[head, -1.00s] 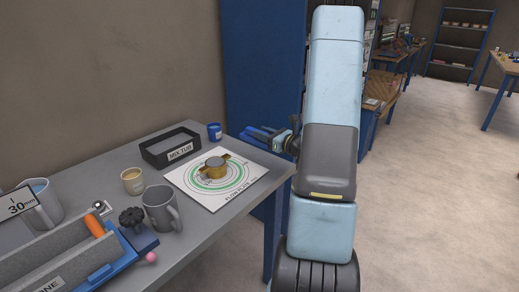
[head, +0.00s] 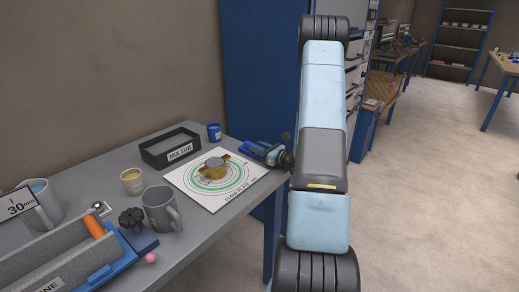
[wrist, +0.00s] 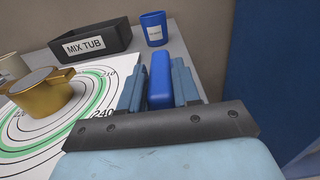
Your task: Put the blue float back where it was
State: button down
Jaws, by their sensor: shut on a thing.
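My gripper (wrist: 158,88) is shut on the blue float (wrist: 160,80), a smooth, elongated blue block that stands between the two light-blue fingers in the wrist view. In the head view the float (head: 252,147) and gripper (head: 261,150) are seen small, by the right end of the grey bench, near the white flow mat (head: 197,193). Whether the float touches the bench is hard to tell. A brass piece with a grey top (head: 215,168) sits on the mat's green rings.
The black mix tub (head: 155,158) and a small blue cup (head: 214,132) stand behind the mat. A blue cabinet (head: 260,70) rises behind the bench.

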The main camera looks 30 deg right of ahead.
jog(key=shift+f, duration=0.1)
jog(key=c, duration=0.8)
grip_release()
